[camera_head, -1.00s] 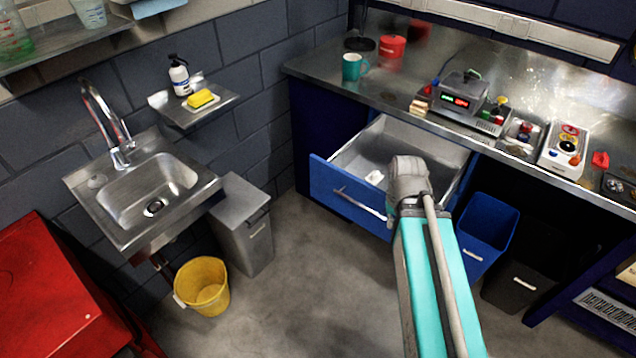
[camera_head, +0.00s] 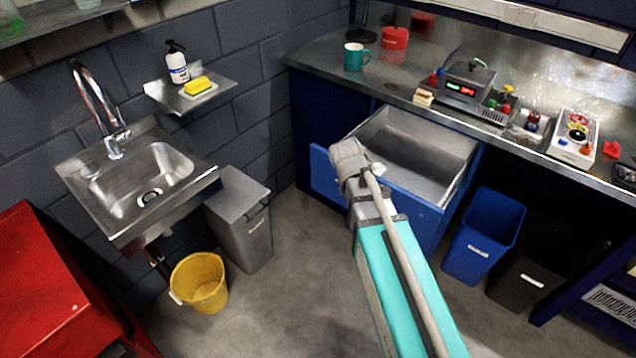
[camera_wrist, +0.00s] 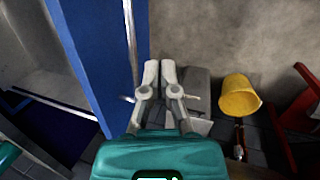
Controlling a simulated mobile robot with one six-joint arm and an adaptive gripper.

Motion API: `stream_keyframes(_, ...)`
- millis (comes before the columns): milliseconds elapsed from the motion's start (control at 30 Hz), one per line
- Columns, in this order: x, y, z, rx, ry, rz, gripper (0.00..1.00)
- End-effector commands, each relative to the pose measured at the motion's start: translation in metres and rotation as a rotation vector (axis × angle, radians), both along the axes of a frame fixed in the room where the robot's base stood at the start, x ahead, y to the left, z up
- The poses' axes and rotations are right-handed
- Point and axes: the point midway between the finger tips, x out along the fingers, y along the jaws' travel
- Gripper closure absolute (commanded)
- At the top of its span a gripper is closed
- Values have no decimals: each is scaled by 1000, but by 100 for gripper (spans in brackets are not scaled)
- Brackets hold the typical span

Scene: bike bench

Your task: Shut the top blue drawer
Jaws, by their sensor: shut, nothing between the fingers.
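The top blue drawer (camera_head: 423,218) stands pulled out under the steel bench in the head view, its grey inside showing. My arm crosses in front of it and hides much of its front and handle. In the wrist view its blue front (camera_wrist: 95,60) fills the left, with the metal bar handle (camera_wrist: 130,45) along its outer face. My gripper (camera_wrist: 160,68) is shut and empty, on the outer side of the front, just right of the handle. I cannot tell whether it touches. In the head view the fingers are hidden behind my wrist.
A grey bin (camera_head: 240,225) and yellow bucket (camera_head: 200,282) stand left of the drawer. A blue bin (camera_head: 482,235) and black bin (camera_head: 530,275) stand to its right. A sink (camera_head: 145,185) and red cabinet (camera_head: 50,290) are at far left. Floor before the drawer is clear.

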Motion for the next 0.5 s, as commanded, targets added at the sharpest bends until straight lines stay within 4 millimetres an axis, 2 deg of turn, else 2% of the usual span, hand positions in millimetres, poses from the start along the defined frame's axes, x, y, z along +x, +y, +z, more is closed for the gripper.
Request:
stream_keyframes(33, 13, 14, -11, -40, 3, 98, 100)
stream_keyframes(200, 41, 56, -23, -200, 23, 441, 100)
stream_keyframes(500, 80, 141, -38, -515, 93, 1002, 100)
